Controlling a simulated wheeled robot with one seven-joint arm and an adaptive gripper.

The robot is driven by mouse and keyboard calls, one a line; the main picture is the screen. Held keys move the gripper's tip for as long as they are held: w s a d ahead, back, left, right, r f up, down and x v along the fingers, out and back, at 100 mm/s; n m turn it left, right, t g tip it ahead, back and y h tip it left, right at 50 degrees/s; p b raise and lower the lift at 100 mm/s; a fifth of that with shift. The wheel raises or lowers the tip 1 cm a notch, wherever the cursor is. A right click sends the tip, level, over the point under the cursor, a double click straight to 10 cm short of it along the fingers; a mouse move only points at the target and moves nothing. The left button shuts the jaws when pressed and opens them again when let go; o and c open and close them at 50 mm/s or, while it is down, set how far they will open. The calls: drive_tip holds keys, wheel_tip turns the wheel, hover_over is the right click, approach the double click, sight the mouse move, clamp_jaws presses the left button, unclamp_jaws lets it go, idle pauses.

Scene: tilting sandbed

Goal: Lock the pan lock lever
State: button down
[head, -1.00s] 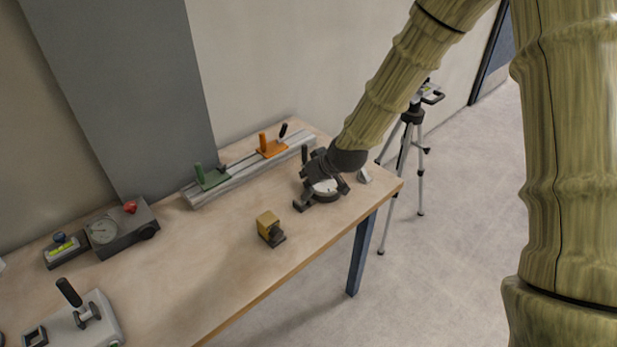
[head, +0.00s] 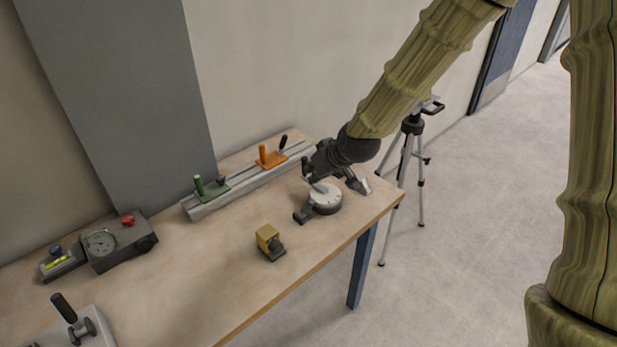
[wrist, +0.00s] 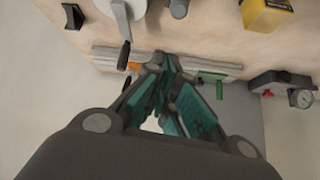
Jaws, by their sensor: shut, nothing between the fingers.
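A round white graduated dial (head: 325,196) on a dark base stands near the table's right end. A lever with a black grip (wrist: 125,54) reaches out from the dial in the wrist view. A tripod (head: 412,126) with a dark handle on its head stands on the floor beyond the table. No label shows which lever is the pan lock lever. My gripper (head: 318,163) is above and behind the dial, partly hiding the lever in the head view. In the wrist view my gripper (wrist: 162,64) has its fingertips together, empty, to the right of the black grip and apart from it in the picture.
A rail (head: 240,187) with a green clamp (head: 211,188) and an orange clamp (head: 272,158) lies along the back. A yellow block (head: 267,236) is in front of the dial. A gauge box (head: 122,243) and a level (head: 62,262) stand left.

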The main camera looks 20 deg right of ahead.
drive_tip(key=v, duration=0.3)
drive_tip(key=shift+f, duration=0.1)
idle(0.5)
